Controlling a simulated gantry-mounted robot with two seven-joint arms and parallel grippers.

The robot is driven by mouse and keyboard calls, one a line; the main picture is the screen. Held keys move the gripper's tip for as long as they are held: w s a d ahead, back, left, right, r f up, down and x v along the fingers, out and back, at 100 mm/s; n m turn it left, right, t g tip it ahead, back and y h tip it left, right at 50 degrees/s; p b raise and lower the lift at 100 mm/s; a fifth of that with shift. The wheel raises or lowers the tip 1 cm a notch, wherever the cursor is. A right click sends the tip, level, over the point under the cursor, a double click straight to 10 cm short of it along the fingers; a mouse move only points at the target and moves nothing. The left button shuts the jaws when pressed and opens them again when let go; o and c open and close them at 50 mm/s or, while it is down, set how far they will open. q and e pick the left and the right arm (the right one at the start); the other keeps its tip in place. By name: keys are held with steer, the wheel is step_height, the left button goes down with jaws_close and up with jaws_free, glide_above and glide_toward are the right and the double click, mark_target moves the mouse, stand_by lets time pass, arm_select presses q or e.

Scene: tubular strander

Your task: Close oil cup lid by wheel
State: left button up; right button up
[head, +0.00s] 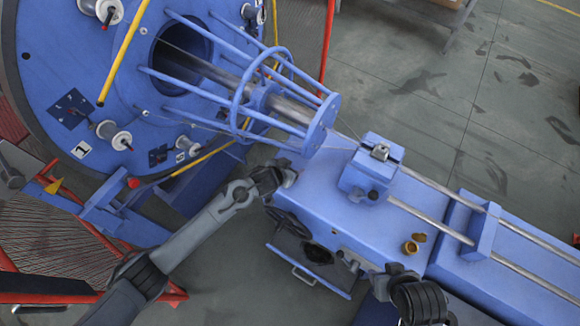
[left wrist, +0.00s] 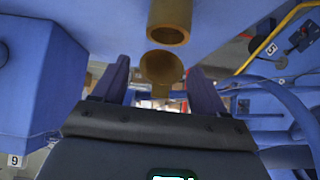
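In the left wrist view a brass oil cup (left wrist: 168,22) juts from a blue surface with its round mouth showing. Its brass lid (left wrist: 162,68) stands open, apart from the mouth. My left gripper (left wrist: 160,85) has its two dark fingers spread on either side of the lid, with gaps to both. In the head view the left gripper (head: 274,178) is at the corner of the blue machine bed, above a dark handwheel (head: 288,222); this cup cannot be made out there. My right gripper (head: 393,270) is at the bed's front edge, its fingers unclear.
Another brass oil cup (head: 410,248) with an open lid (head: 419,237) sits on the bed top. The large blue drum (head: 60,30) and barred cage (head: 240,90) stand at the upper left. A red fence (head: 100,240) is at the lower left. The floor (head: 480,90) at right is clear.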

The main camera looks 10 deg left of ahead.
arm_select(q)
steer(key=c, duration=0.9)
steer(key=shift+c, duration=0.2)
steer(key=shift+s+f, duration=0.1)
steer(key=t+b, duration=0.1)
steer(key=t+h+b, duration=0.1)
steer(key=shift+s+a+f+b, duration=0.2)
steer(key=shift+s+f+b, duration=0.15)
steer(key=shift+f+b, duration=0.05)
steer(key=t+b, duration=0.1)
steer(key=t+h+b, duration=0.1)
steer(key=t+b, duration=0.1)
steer(key=b, duration=0.1)
steer(key=shift+s+a+f, duration=0.2)
steer(key=shift+s+f, duration=0.1)
steer(key=shift+s, duration=0.1)
steer(key=shift+s+r+t+h+b, duration=0.1)
steer(key=shift+t+h+b, duration=0.4)
steer(key=shift+t+b, duration=0.2)
steer(key=o, duration=1)
steer(key=shift+c, duration=0.2)
